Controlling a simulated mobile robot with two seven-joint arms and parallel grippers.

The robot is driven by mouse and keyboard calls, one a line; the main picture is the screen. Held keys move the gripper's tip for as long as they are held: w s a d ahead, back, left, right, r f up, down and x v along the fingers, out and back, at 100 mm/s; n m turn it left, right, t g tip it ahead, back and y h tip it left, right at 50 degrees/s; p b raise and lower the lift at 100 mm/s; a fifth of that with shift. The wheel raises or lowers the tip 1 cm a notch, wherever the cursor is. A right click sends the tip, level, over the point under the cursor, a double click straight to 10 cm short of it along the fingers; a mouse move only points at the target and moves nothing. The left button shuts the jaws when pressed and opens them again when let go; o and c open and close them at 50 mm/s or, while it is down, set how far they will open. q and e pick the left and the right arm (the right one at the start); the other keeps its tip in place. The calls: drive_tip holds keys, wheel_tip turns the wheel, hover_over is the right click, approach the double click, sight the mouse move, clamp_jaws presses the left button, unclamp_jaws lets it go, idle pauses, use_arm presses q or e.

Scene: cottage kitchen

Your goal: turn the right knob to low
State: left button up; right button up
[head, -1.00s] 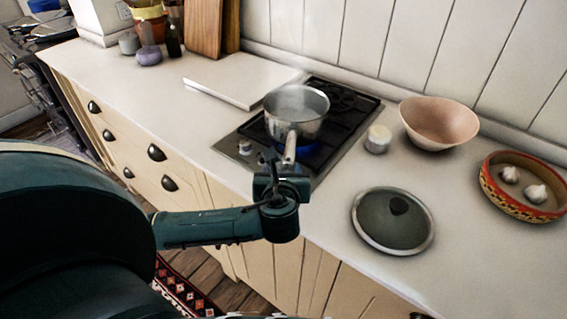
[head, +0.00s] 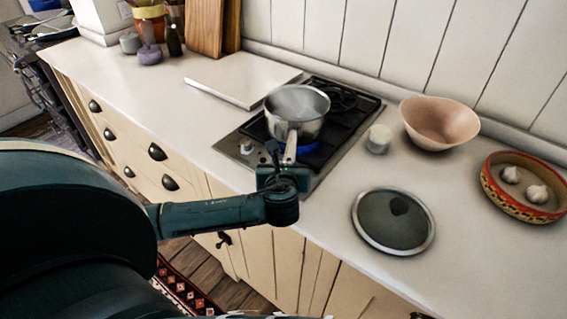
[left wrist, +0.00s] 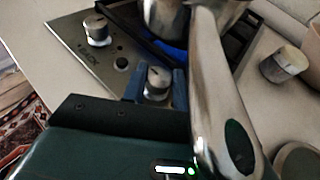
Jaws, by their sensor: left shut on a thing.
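The stove's right knob (left wrist: 157,84) is a silver cylinder on the steel hob panel, seen in the left wrist view. The blue fingers of my left gripper (left wrist: 156,87) stand on either side of it and are shut on it. In the head view my left gripper (head: 272,160) is at the hob's front edge, and its wrist hides the right knob. The left knob (head: 246,147) is free; it also shows in the left wrist view (left wrist: 96,30). A blue flame (head: 303,148) glows under the saucepan. The knob's exact setting cannot be read. My right gripper is not in view.
A steel saucepan (head: 297,108) stands on the front burner, its handle (left wrist: 212,95) passing close beside my left gripper. A glass lid (head: 393,221), a small white-topped jar (head: 379,138) and a pink bowl (head: 440,122) lie right of the hob. The counter to the left is mostly clear.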

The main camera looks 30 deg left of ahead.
use_arm(q)
drive_tip(key=c, duration=0.3)
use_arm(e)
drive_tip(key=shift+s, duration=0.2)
